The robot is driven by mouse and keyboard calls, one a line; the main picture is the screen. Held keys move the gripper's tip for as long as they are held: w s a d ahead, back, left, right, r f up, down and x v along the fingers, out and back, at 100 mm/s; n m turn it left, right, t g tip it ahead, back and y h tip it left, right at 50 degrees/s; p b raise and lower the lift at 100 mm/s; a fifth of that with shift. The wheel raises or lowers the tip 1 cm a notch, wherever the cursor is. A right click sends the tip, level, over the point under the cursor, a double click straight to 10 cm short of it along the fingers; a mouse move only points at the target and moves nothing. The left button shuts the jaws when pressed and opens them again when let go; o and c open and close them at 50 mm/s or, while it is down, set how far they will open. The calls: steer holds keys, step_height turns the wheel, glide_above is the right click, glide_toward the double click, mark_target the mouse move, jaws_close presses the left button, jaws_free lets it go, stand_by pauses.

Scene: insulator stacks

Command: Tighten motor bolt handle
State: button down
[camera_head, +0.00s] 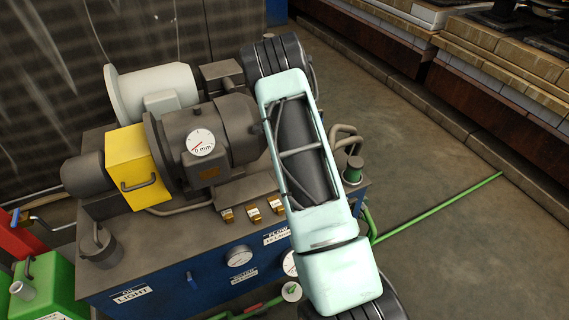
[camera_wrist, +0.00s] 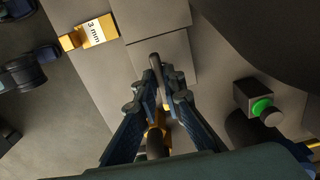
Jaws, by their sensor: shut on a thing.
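In the wrist view my gripper (camera_wrist: 158,88) has its two blue fingers closed around a thin grey handle (camera_wrist: 155,62). The handle's rounded end sticks out past the fingertips, over a grey block face. Behind the fingers a yellow-orange piece and a dark cylinder partly show; I cannot tell whether they join the handle. In the head view the dark grey motor (camera_head: 232,132) with a white "mm" dial (camera_head: 201,143) sits on the bench. My pale green arm crosses in front of its right side and hides my gripper and the handle there.
An orange tag marked "3 mm" (camera_wrist: 90,32) lies left of the fingers. A green button (camera_wrist: 261,106) is on the right. In the head view, small orange tags (camera_head: 253,210) line the bench, with a yellow box (camera_head: 137,166) left of the motor. Open floor (camera_head: 450,240) lies to the right.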

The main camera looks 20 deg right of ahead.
steer(key=c, duration=2)
jaws_free()
steer(key=shift+c, duration=0.2)
steer(key=shift+r, duration=0.1)
step_height(320, 180, up, 12)
